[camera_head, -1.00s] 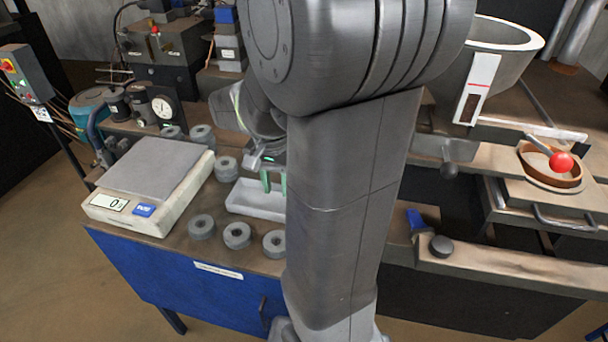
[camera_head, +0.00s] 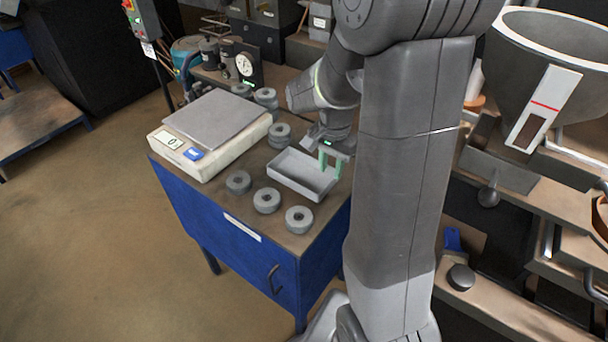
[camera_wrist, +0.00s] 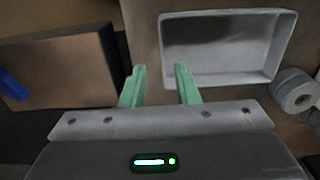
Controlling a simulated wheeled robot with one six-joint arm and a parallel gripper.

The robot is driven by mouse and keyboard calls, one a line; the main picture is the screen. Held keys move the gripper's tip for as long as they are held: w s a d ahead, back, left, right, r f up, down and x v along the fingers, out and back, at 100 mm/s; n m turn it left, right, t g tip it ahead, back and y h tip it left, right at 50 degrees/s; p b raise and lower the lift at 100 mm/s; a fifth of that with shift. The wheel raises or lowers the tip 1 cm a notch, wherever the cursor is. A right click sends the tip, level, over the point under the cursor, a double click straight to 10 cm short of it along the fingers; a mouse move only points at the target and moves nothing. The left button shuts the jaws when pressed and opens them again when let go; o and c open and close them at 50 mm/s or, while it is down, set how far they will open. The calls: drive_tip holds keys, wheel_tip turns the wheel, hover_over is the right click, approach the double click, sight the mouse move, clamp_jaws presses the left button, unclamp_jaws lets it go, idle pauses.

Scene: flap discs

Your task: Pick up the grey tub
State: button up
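The grey tub (camera_head: 292,187) is a shallow, open, rectangular tray, empty, on the brown bench top. In the wrist view the tub (camera_wrist: 228,80) lies at the upper right. My gripper (camera_head: 331,161) has two green fingers, apart with nothing held, at the tub's far right end in the head view. In the wrist view my gripper (camera_wrist: 160,76) has the tub's left wall between its fingertips in the picture, the right finger overlapping the tub's inside. I cannot tell whether the fingers touch it or how high they are.
Grey flap discs (camera_head: 267,200) stand in front of the tub, and more discs (camera_head: 279,134) stand behind it. A white scale (camera_head: 212,128) is to its left. A large hopper (camera_head: 545,70) stands at the right. Bare floor lies at the left.

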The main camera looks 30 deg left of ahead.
sight(330, 183)
drive_tip(key=shift+w+a+f+p, duration=0.1)
drive_tip(key=shift+w+f+p, duration=0.1)
drive_tip(key=shift+f, duration=1.5)
drive_tip(key=shift+w+f+p, duration=0.1)
drive_tip(key=shift+f+p, duration=0.1)
drive_tip(key=shift+f, duration=1.5)
clamp_jaws()
